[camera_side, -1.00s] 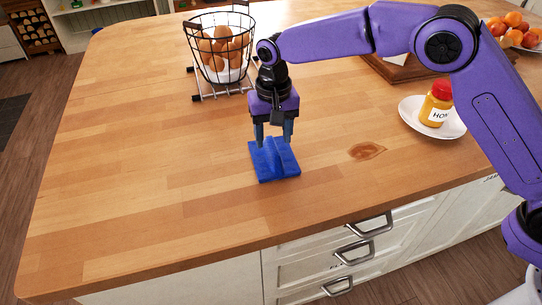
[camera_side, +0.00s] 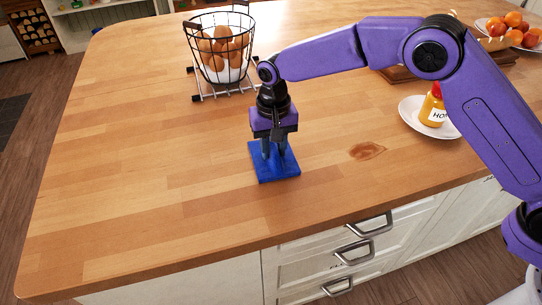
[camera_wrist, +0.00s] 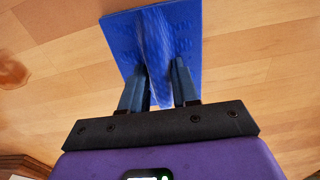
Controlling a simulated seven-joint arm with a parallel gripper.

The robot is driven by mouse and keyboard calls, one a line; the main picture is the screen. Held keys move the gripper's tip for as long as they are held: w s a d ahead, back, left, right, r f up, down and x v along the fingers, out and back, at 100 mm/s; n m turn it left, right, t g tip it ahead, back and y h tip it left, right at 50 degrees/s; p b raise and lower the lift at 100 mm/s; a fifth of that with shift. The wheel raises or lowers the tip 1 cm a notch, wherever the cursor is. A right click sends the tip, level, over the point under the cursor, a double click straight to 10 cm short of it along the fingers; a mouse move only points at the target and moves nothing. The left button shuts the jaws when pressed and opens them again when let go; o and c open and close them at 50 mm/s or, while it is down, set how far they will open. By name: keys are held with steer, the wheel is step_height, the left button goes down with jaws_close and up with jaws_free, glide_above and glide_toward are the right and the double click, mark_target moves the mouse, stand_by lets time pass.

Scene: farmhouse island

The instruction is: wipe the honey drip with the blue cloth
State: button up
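The blue cloth (camera_side: 262,171) lies on the wooden counter with a raised fold in its middle. In the wrist view, the cloth (camera_wrist: 187,18) is at top centre. My gripper (camera_side: 274,152) is low over the cloth, pointing down. Its fingers (camera_wrist: 160,72) are on either side of the fold and appear shut on it. The flat part of the cloth still rests on the counter. The honey drip (camera_side: 367,151) is a brown, glossy patch on the counter, right of the cloth; it shows at the left edge of the wrist view (camera_wrist: 12,70).
A wire egg basket (camera_side: 220,47) stands on a rack behind my gripper. A wooden board (camera_side: 398,74) and a fruit plate (camera_side: 523,47) are farther back. Counter between cloth and drip is clear.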

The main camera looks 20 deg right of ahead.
jaws_close()
steer(key=shift+r, duration=2.55)
